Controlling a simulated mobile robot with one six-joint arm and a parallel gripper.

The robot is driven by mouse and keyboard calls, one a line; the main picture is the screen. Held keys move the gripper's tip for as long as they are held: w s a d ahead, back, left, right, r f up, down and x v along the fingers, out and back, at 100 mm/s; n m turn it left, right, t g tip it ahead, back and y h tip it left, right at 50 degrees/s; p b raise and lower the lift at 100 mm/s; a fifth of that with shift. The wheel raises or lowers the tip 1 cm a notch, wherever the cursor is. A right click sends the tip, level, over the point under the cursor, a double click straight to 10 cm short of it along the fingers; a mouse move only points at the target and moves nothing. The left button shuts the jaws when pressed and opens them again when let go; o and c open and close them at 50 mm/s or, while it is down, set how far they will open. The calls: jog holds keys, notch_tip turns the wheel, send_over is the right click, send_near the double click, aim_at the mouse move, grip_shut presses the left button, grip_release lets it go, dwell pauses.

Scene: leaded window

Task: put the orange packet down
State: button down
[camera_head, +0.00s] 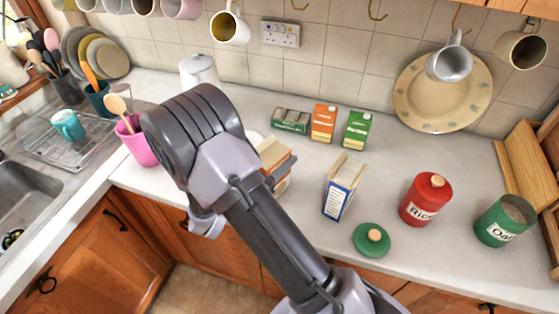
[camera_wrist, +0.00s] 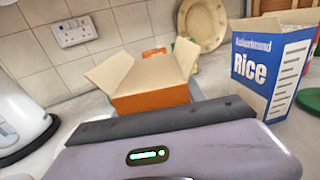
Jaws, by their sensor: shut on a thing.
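The orange packet (camera_wrist: 150,102) is an open-topped carton with its cardboard flaps spread. In the wrist view it is upright just beyond my gripper (camera_wrist: 165,121), which is shut on it.
A blue and white rice box (camera_head: 342,187) stands open to the right; it also shows in the wrist view (camera_wrist: 268,65). Further right are a green lid (camera_head: 371,240), red rice tin (camera_head: 426,199) and green oats tin (camera_head: 504,221). Small cartons (camera_head: 323,124) line the back. A white kettle (camera_wrist: 20,115) is left.

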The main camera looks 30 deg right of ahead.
jog(key=shift+r, duration=0.15)
jog(key=c, duration=0.7)
grip_release()
jog(key=shift+s+a, duration=0.1)
jog(key=shift+a, duration=0.1)
jog(key=p+v, duration=0.2)
jog(key=v, duration=0.9)
jog(key=shift+s+a+p, duration=0.15)
jog(key=shift+a+p, duration=0.1)
jog(key=shift+p, duration=0.15)
